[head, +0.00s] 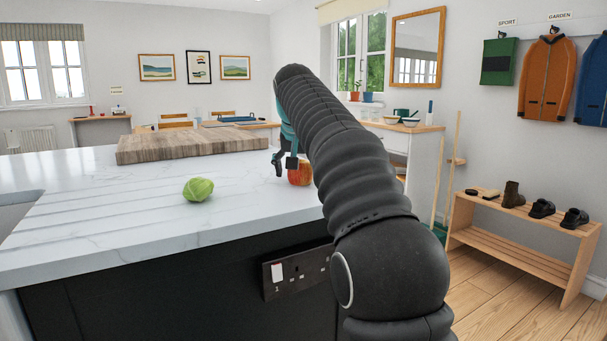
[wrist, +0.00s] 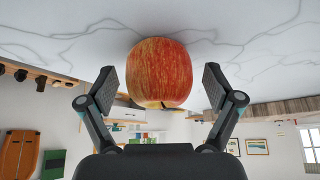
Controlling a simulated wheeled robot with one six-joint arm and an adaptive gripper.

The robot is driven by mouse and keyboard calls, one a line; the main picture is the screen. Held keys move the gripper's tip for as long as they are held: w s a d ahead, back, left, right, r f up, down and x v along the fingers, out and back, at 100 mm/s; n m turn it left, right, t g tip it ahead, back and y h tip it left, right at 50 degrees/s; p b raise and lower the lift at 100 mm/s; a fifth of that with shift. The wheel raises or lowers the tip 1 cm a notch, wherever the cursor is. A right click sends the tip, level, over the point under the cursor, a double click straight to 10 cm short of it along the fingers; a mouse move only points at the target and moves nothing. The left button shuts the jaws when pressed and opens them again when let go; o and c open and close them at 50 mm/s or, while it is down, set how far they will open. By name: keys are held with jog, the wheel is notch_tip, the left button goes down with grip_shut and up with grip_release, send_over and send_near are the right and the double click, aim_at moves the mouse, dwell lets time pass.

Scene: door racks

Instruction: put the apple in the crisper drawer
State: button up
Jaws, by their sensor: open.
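The red and yellow apple (head: 300,173) sits on the white marble worktop (head: 110,222), near its right edge, partly hidden by my arm in the head view. In the wrist view the apple (wrist: 159,73) is large and central, with the scene upside down. My gripper (wrist: 160,88) is open, with one finger on each side of the apple and a gap showing on both sides. In the head view my gripper (head: 283,163) is just left of the apple, low over the worktop. No crisper drawer can be made out in either view.
A green cabbage (head: 198,189) sits on the worktop left of the apple. A wooden board (head: 190,143) lies behind them. A sink (head: 18,207) is at the left edge. A shoe rack (head: 520,238) stands at the right, with bare wooden floor before it.

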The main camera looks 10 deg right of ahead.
jog(key=c, duration=1.4)
jog(key=shift+o, duration=0.2)
jog(key=shift+r, duration=0.15)
jog(key=shift+r+p, duration=0.55)
jog(key=shift+r, duration=0.85)
jog(key=s+d+r, duration=0.6)
jog(key=d+r, duration=0.2)
jog(key=d, duration=0.2)
